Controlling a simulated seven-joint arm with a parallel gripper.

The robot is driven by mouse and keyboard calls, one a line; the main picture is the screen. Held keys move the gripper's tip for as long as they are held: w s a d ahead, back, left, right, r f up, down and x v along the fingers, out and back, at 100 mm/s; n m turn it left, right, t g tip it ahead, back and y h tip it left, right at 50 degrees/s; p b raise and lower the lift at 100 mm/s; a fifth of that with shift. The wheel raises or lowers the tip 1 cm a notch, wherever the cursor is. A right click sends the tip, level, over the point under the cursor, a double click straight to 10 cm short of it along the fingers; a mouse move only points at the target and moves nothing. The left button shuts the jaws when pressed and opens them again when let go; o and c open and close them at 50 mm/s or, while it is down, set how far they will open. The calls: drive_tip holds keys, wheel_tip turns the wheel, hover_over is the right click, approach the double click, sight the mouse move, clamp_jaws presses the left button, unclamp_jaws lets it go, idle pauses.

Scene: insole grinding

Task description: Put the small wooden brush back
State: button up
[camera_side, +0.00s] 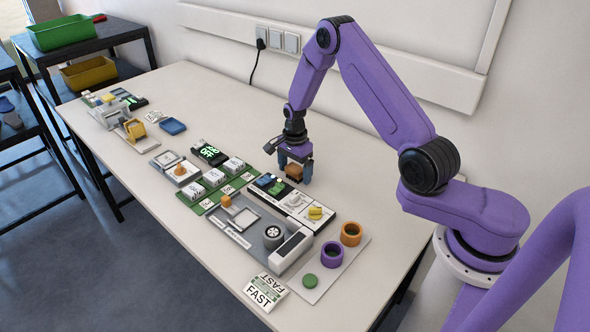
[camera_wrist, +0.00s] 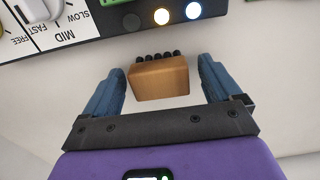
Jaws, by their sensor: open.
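The small wooden brush (camera_wrist: 159,78) has a brown block body, with a row of black bristle tips showing along its far edge in the wrist view. In the side view the brush (camera_side: 294,172) is at the back edge of the panels, between my fingers. My gripper (camera_wrist: 160,85) is open around the brush, with one blue finger on each side and a visible gap to both. In the side view my gripper (camera_side: 295,172) points down at the table. Whether the brush touches the table is hard to tell.
A panel with a dial (camera_wrist: 50,15) and lit round lamps (camera_wrist: 161,16) lies just beyond the brush. The grinding station (camera_side: 285,245), purple ring (camera_side: 331,254) and orange ring (camera_side: 351,233) stand nearer the front. The table behind my gripper is clear.

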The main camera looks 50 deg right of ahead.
sight(295, 168)
wheel_tip(295, 168, up, 12)
drive_tip(key=s+a+r+n, duration=0.4)
drive_tip(key=s+a+n, duration=0.1)
drive_tip(key=a+n, duration=0.2)
drive_tip(key=s+a+r+n, duration=0.5)
drive_tip(key=s+a+n, duration=0.1)
drive_tip(key=a+n, duration=0.1)
drive_tip(key=s+d+r+n, duration=0.1)
drive_tip(key=s+r+n, duration=0.1)
drive_tip(key=s+n, duration=1.4)
drive_tip(key=s, duration=0.8)
drive_tip(key=shift+d+r+n, duration=0.2)
drive_tip(key=shift+d+n, duration=0.05)
drive_tip(key=shift+n, duration=0.05)
